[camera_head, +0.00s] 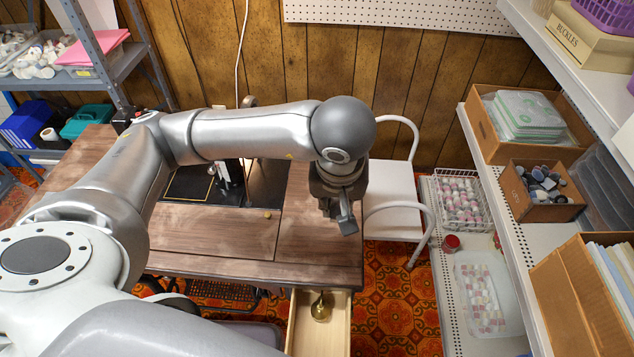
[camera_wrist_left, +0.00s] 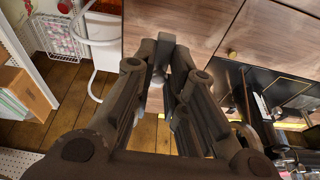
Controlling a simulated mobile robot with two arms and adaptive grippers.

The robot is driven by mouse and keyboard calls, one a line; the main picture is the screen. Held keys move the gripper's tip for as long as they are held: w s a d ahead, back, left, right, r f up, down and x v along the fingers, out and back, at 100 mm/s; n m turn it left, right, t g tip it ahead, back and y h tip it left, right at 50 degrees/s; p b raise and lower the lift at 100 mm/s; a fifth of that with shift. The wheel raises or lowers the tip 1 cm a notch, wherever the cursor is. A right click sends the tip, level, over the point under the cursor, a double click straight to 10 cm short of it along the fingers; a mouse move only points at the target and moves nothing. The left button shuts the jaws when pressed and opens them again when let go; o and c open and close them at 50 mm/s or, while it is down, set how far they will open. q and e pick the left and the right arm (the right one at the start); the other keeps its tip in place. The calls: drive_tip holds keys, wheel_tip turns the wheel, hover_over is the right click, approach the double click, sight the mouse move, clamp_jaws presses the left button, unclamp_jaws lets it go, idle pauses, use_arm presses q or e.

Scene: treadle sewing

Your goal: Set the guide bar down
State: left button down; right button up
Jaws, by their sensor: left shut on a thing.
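My left gripper (camera_head: 338,213) hangs above the right end of the wooden sewing table (camera_head: 222,232), pointing down. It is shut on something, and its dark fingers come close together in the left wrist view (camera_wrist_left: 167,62). A small flat grey piece (camera_head: 348,222) shows at the fingertips in the head view; I take it for the guide bar, but the fingers hide most of it. The black sewing machine bed (camera_head: 188,187) is left of the gripper, partly behind my arm. My right gripper is not in view.
An open drawer (camera_head: 303,328) with a brass object (camera_head: 321,307) juts out below the table's front right. A white chair (camera_head: 391,196) stands right of the table. A shelf unit with boxes (camera_head: 541,187) lines the right side. The table's right part looks mostly clear.

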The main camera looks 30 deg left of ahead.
use_arm(q)
drive_tip(key=w+a+f, duration=0.2)
drive_tip(key=w, duration=0.1)
drive_tip(key=w+a+f+p, duration=0.1)
drive_tip(key=w+a+f, duration=0.1)
drive_tip(key=w+f, duration=0.1)
drive_tip(key=w+a+f, duration=0.3)
drive_tip(key=shift+w+f+p, duration=0.1)
drive_tip(key=shift+w+p, duration=0.25)
drive_tip(key=shift+p, duration=0.05)
drive_tip(key=shift+w+a+f, duration=0.25)
drive_tip(key=shift+w+f, duration=0.05)
drive_tip(key=shift+f, duration=0.15)
drive_tip(key=shift+w+a+f, duration=0.1)
drive_tip(key=shift+w+f, duration=0.05)
drive_tip(key=shift+f, duration=0.1)
drive_tip(key=x, duration=0.2)
drive_tip(key=p+x, duration=0.1)
drive_tip(key=shift+s+f, duration=0.15)
drive_tip(key=shift+s, duration=0.1)
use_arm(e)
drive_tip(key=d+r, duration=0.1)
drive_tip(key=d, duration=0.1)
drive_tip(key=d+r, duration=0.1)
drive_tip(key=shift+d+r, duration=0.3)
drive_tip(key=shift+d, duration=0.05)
